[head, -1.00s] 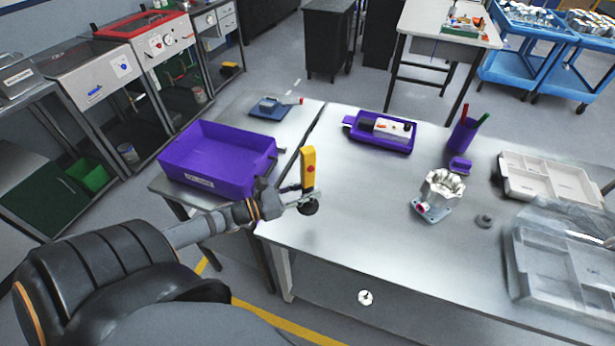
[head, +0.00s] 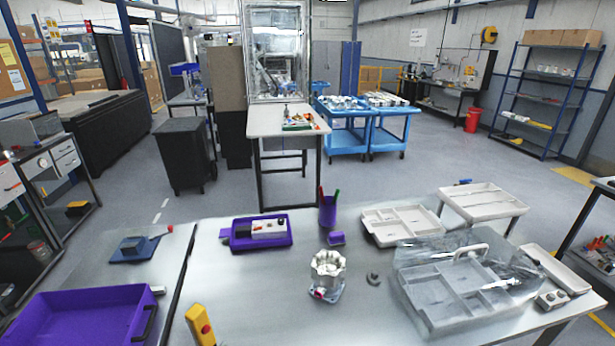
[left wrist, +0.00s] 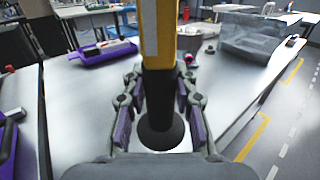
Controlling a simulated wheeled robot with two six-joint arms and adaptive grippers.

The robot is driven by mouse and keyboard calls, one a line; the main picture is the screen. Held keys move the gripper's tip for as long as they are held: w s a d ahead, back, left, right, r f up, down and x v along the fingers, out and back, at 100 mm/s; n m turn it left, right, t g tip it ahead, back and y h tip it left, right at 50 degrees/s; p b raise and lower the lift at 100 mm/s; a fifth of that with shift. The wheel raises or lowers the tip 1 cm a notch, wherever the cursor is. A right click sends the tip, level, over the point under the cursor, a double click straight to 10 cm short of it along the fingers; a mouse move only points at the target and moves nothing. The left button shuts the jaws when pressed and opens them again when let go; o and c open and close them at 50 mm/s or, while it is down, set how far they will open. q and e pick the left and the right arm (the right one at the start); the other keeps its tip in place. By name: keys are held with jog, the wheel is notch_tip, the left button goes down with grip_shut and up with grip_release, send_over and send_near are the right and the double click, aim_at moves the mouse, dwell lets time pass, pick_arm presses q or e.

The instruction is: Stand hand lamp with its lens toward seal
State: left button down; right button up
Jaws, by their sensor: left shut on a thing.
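The hand lamp (head: 200,325) is yellow with a red button and shows at the bottom edge of the head view, its lower part cut off. In the left wrist view the lamp (left wrist: 159,45) stands between the purple-padded fingers of my left gripper (left wrist: 160,112), which is shut on it. Its dark round end (left wrist: 161,130) is towards the wrist camera. I cannot make out the lens. A small dark grey curved piece (head: 373,279), possibly the seal, lies on the table right of the silver housing (head: 327,270). My right gripper is not in view.
A purple tray (head: 288,241) with a white and black device stands behind. A purple pen cup (head: 327,212), light trays (head: 400,239) and a clear-covered case (head: 440,325) are to the right. A purple bin (head: 30,337) is at left. The table's front middle is clear.

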pick_arm(q)
jog(key=w+d+f+n+t+y+b, duration=0.1)
jog(key=w+d+f+n+y+b, duration=0.2)
jog(key=w+y, duration=0.4)
jog(key=shift+d+f+n+t+b, duration=0.3)
jog(key=shift+d+f+n, duration=0.2)
jog(key=shift+d+n, duration=0.5)
jog(key=shift+d, duration=0.1)
